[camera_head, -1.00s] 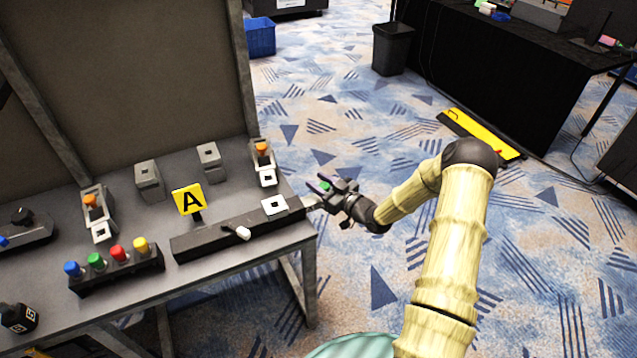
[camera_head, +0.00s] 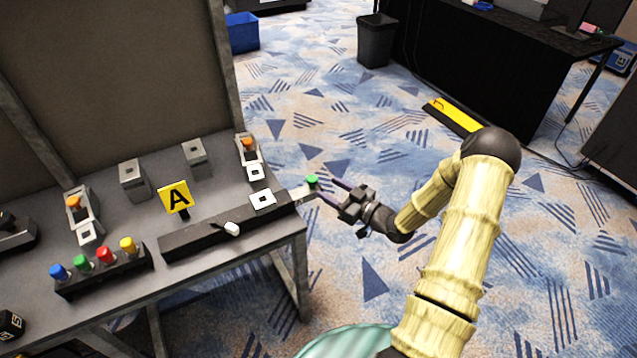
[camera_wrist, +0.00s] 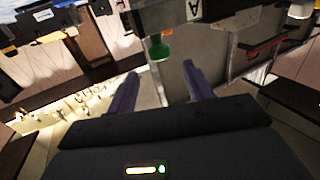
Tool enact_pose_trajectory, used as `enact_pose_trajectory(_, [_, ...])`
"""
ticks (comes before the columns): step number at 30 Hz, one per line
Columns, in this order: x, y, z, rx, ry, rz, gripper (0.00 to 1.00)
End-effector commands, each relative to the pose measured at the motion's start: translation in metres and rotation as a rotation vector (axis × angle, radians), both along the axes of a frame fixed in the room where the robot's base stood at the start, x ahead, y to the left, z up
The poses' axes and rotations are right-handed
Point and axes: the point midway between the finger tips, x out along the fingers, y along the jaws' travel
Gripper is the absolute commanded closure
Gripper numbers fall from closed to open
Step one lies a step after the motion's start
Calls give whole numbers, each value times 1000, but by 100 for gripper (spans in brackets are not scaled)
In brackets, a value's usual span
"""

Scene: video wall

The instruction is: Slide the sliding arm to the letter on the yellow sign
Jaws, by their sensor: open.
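The yellow sign (camera_head: 174,198) bears a black letter A and stands behind a long dark rail (camera_head: 200,240) on the grey table. My gripper (camera_head: 326,190) is open and empty, just right of the green knob. In the wrist view the green knob (camera_wrist: 160,50) shows ahead of my gripper (camera_wrist: 159,69), between the lines of its two fingers. Contact cannot be judged.
Several coloured buttons (camera_head: 104,263) stand at the table's front left. Grey switch boxes (camera_head: 132,181) and orange-topped ones (camera_head: 248,150) stand behind the rail. The carpet right of the table is open; a black bin (camera_head: 376,40) stands farther back.

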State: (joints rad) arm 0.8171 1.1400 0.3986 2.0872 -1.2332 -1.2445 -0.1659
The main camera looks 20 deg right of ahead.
Motion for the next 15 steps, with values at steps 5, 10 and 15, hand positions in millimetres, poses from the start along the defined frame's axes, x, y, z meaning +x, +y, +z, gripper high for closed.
enact_pose_trajectory(5, [-30, -23, -1, -1, 2, -4, 49])
enact_pose_trajectory(10, [-53, -40, -1, -1, 2, -3, 49])
enact_pose_trajectory(15, [-64, -47, 0, 1, 1, -1, 49])
